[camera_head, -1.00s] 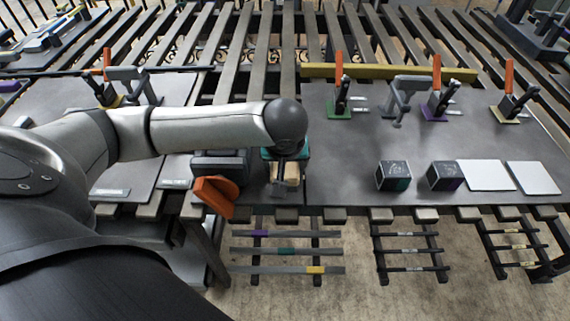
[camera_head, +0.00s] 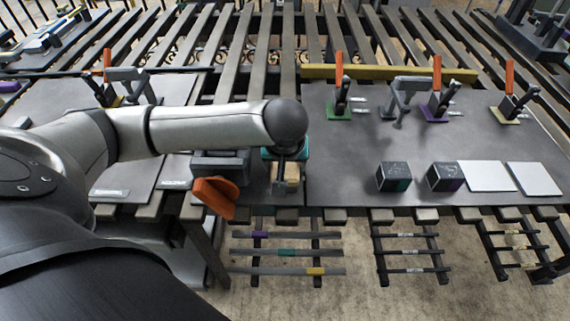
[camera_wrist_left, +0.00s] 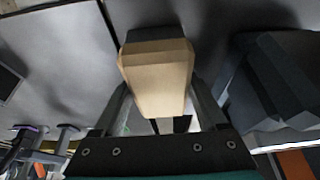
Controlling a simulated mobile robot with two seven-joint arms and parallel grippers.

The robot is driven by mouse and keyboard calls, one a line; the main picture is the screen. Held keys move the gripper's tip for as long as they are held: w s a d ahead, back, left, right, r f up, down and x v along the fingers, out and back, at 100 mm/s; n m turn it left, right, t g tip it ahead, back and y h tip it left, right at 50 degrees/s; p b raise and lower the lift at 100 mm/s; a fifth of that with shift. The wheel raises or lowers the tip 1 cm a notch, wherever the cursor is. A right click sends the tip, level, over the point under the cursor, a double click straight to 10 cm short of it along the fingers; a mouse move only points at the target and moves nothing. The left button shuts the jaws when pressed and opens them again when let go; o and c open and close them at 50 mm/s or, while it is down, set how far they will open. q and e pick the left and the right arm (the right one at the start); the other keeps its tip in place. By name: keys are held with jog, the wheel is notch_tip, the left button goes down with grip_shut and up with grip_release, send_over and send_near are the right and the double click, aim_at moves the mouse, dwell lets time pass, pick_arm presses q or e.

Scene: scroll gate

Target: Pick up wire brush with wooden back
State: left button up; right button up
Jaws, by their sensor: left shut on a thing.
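The wire brush shows as a block with a pale wooden back and a dark end. In the left wrist view the wooden back (camera_wrist_left: 158,78) lies between the two dark fingers of my left gripper (camera_wrist_left: 162,98). The gripper is shut on it. In the head view the brush (camera_head: 292,172) shows just under my left wrist, near the front edge of the dark table. The wrist and fingers partly cover it there, and its bristles cannot be made out. My right gripper is not in view.
A dark block-shaped tool with an orange part (camera_head: 214,196) sits just left of the gripper. Two dark cubes (camera_head: 394,176) and white plates (camera_head: 487,175) lie to the right. Orange-handled clamps (camera_head: 342,92) stand farther back. Table between gripper and cubes is clear.

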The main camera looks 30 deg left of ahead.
pick_arm(q)
jog(key=shift+r, duration=0.45)
notch_tip(320, 180, up, 20)
jog(key=p, duration=0.5)
jog(key=shift+f, duration=0.25)
